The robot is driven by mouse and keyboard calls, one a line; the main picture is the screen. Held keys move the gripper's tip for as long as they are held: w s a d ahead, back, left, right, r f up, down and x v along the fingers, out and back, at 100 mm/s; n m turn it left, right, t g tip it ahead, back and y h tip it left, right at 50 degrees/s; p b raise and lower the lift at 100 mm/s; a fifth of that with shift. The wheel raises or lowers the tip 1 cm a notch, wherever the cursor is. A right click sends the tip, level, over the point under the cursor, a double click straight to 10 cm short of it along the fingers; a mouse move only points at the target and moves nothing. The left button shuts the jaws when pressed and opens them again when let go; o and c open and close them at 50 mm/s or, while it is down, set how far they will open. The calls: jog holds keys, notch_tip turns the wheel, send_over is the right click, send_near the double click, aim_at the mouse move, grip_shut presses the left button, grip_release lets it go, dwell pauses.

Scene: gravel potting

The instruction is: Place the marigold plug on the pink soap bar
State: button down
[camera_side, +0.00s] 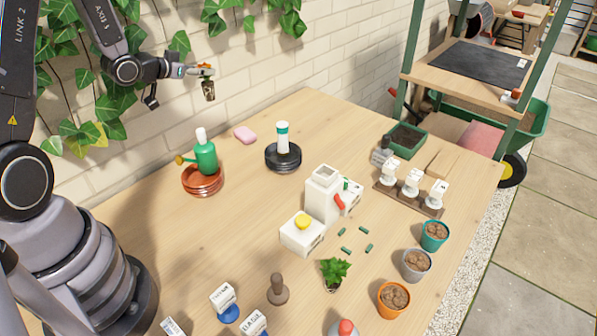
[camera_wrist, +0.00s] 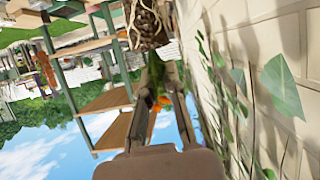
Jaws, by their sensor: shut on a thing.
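My gripper (camera_side: 203,71) is high at the upper left of the side view, in front of the brick wall, and shut on the marigold plug (camera_side: 209,90). The plug's dark root ball hangs below the fingers. In the wrist view the root ball of the plug (camera_wrist: 148,25) shows at the top with pale roots, beyond my gripper (camera_wrist: 158,85); bits of green and orange show between the fingers. The pink soap bar (camera_side: 245,135) lies on the table near the wall, below and to the right of my gripper, with nothing on it.
Ivy (camera_side: 105,120) hangs on the wall near my gripper. White blocks and pots stand farther right.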

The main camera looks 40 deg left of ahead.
aim_at(209, 90)
notch_tip(209, 90, down, 4)
jog(key=shift+f, duration=0.25)
jog(key=shift+w+f, duration=0.1)
jog(key=shift+f, duration=0.15)
jog(key=shift+w+a+f, duration=0.8)
jog(key=shift+w+f, duration=1.35)
jog(key=shift+w+a+f, duration=0.8)
jog(key=shift+w+f, duration=1.35)
jog(key=shift+f, duration=0.05)
jog(key=shift+w+a+f, duration=0.8)
jog(key=shift+w+f, duration=1.35)
jog(key=shift+f, duration=0.1)
jog(key=c, duration=1.2)
grip_release()
jog(key=shift+c, duration=0.2)
